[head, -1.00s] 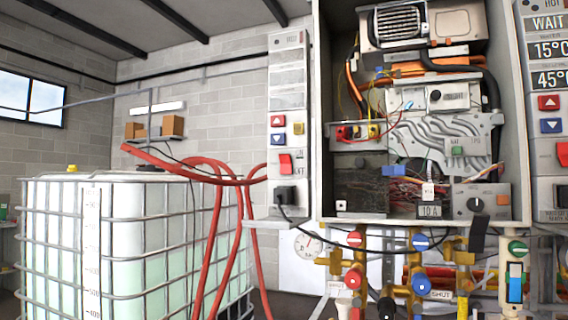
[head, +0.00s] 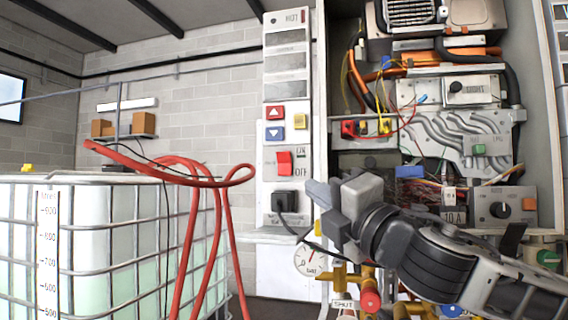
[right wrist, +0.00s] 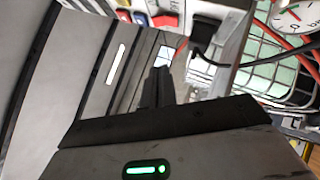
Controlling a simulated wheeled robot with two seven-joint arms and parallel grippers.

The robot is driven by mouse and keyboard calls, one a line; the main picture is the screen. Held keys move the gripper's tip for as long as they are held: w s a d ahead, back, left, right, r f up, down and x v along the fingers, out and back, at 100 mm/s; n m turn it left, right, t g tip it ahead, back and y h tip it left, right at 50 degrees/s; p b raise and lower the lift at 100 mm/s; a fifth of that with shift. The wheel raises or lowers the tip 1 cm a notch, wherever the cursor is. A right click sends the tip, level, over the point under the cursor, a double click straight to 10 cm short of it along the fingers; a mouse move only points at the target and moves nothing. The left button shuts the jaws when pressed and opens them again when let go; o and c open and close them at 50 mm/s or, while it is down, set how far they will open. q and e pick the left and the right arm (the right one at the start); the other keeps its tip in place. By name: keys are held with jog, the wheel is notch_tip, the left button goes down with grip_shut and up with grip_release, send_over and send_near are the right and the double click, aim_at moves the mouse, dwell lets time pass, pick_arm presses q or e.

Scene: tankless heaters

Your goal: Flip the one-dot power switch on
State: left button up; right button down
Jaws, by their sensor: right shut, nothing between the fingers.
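A narrow white control panel (head: 291,90) in the head view carries a red rocker power switch (head: 284,161) marked ON above and OFF below. I cannot make out a dot mark on it or its exact tilt. My right gripper (head: 318,192) is shut and empty, its tips pointing left, to the lower right of the switch and apart from it in the picture. In the right wrist view the shut fingers (right wrist: 158,86) show below the panel's red switch (right wrist: 166,20). My left gripper is not in view.
A black plug (head: 285,201) with a cable sits below the switch. The open heater cabinet (head: 321,100) with wiring stands to the right. A round gauge (head: 310,259) and valves are below. Red hoses (head: 187,240) and a caged tank (head: 102,235) are at left.

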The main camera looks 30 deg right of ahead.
jog(key=p, duration=0.7)
send_near(280, 156)
jog(key=w+a, duration=0.3)
jog(key=w, duration=0.1)
jog(key=w+d+r, duration=0.1)
jog(key=d+r, duration=0.1)
jog(key=shift+w+d+r+p, duration=0.1)
jog(key=shift+w+d+p, duration=0.2)
jog(key=shift+w+d, duration=0.05)
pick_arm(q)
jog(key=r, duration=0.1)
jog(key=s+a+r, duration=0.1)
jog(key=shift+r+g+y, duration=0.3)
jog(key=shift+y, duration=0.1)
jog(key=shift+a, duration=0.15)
pick_arm(e)
jog(key=shift+d, duration=0.1)
